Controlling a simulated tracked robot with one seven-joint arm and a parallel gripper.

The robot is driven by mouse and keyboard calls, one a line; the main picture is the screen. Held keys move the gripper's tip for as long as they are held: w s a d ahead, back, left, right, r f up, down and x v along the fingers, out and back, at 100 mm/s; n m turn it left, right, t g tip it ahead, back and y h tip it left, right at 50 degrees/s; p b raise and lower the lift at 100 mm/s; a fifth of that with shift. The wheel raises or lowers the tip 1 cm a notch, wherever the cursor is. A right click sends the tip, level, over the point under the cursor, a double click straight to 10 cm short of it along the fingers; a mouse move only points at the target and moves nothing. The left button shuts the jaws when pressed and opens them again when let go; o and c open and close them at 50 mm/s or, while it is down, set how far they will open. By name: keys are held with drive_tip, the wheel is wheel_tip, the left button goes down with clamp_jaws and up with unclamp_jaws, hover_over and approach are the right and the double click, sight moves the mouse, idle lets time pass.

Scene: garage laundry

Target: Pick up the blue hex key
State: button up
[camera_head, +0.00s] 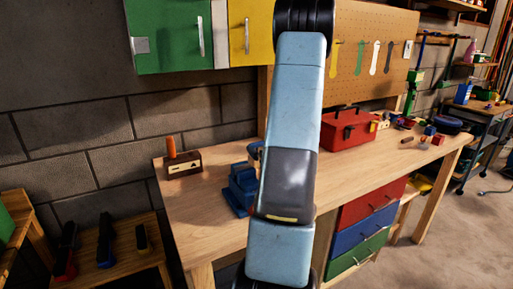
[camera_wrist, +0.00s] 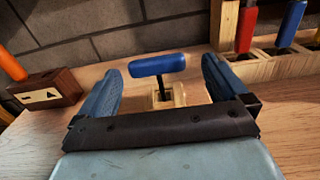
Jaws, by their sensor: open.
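The blue hex key (camera_wrist: 157,64) has a blue T-shaped handle and a dark shaft. It stands upright in a small pale wooden holder (camera_wrist: 178,97) on the workbench. My gripper (camera_wrist: 162,70) is open, with its two blue fingers apart on the left and right of the handle in the wrist view. I see no contact between the fingers and the key. In the head view my arm hides the key, and I cannot make it out there.
A wooden block with an orange handle (camera_head: 184,164) stands left on the workbench (camera_head: 218,155); the wrist view shows it too (camera_wrist: 48,90). A red toolbox (camera_head: 347,129) stands right of my arm. In the wrist view, red and blue handles stand in a wooden rack (camera_wrist: 260,72) behind right.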

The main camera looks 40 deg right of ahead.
sight(258, 146)
drive_tip(key=shift+a+f+x, duration=0.1)
drive_tip(key=shift+f+x, duration=0.05)
drive_tip(key=shift+x, duration=1.35)
drive_tip(key=shift+a+f+x, duration=0.1)
drive_tip(key=shift+x, duration=1.4)
drive_tip(key=c, duration=0.9)
